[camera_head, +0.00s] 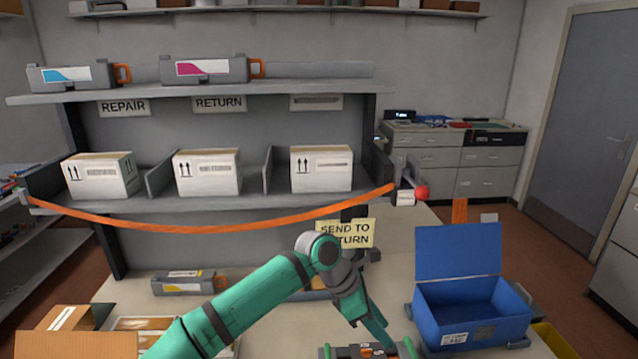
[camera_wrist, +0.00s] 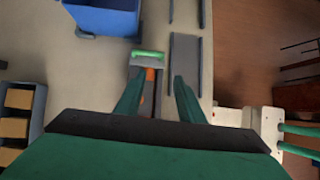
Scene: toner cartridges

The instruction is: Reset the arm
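My arm, green and grey, reaches over the table in the head view, with my gripper (camera_head: 378,335) pointing down near the bottom edge. In the wrist view, the two green fingers of my gripper (camera_wrist: 157,82) stand apart with nothing clamped between them. A dark device with green handles (camera_head: 366,351) is below and close to the gripper at the front of the table. It also shows in the wrist view (camera_wrist: 149,78) with an orange mark, nearer the left finger. Whether the gripper touches it cannot be told.
An open blue bin (camera_head: 472,306) stands right of the gripper. A grey cartridge (camera_head: 190,283) lies at the table's left. An orange strap (camera_head: 215,228) sags across the shelf front, by a "SEND TO RETURN" sign (camera_head: 346,233). Cartons (camera_head: 72,330) fill the lower left.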

